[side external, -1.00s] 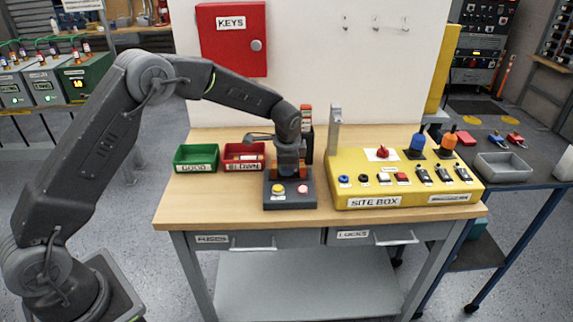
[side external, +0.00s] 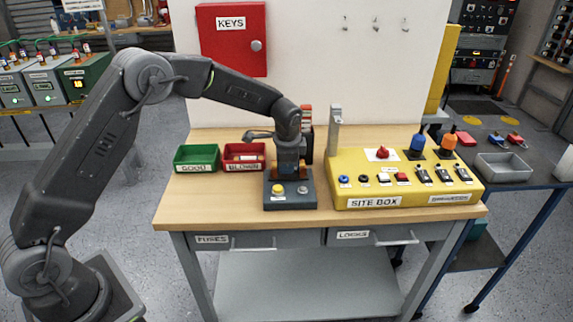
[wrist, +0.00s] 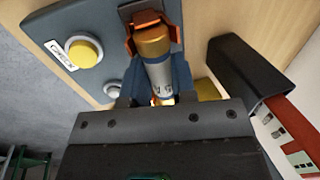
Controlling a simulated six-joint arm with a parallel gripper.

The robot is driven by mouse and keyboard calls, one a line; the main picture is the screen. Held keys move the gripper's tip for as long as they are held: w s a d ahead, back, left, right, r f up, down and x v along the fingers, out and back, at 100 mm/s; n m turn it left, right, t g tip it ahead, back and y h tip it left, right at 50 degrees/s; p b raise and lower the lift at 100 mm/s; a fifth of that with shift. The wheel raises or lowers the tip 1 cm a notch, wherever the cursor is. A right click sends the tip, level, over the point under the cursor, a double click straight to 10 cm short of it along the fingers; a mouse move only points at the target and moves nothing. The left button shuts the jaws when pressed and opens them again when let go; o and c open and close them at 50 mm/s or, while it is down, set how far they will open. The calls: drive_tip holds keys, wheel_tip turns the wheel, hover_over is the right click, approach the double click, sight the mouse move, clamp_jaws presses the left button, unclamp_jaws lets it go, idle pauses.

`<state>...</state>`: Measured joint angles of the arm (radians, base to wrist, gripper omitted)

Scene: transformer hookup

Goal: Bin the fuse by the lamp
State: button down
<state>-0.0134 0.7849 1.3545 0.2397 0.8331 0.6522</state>
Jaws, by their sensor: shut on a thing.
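My gripper (wrist: 155,65) is shut on a fuse (wrist: 156,68) with a gold cap and a pale printed body. In the side view my gripper (side external: 290,172) is low over the grey check block (side external: 290,201), and the fuse is mostly hidden. I cannot tell whether the fuse touches the block. The block carries a yellow button (side external: 278,189) and a round lamp (side external: 303,190), which looks grey and unlit. To the left stand a green bin (side external: 196,168) marked GOOD and a red bin (side external: 245,168) marked BLOWN. Something pale and orange lies in the red bin.
The yellow site box (side external: 408,189) with buttons and switches stands to the right of the block. A grey post (side external: 335,130) rises at its left back corner. The red key cabinet (side external: 232,40) hangs behind the bins. The table front left is clear.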

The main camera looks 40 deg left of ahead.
drive_tip(key=shift+r, duration=1.65)
drive_tip(key=shift+r, duration=2.45)
drive_tip(key=s+a+r, duration=0.1)
drive_tip(key=a+r, duration=0.1)
drive_tip(key=a, duration=1.3)
drive_tip(key=shift+s+a+f, duration=0.1)
drive_tip(key=shift+f, duration=1.55)
drive_tip(key=shift+s+f, duration=0.1)
drive_tip(key=shift+f, duration=1.5)
drive_tip(key=c, duration=0.8)
unclamp_jaws()
drive_tip(key=shift+c, duration=0.2)
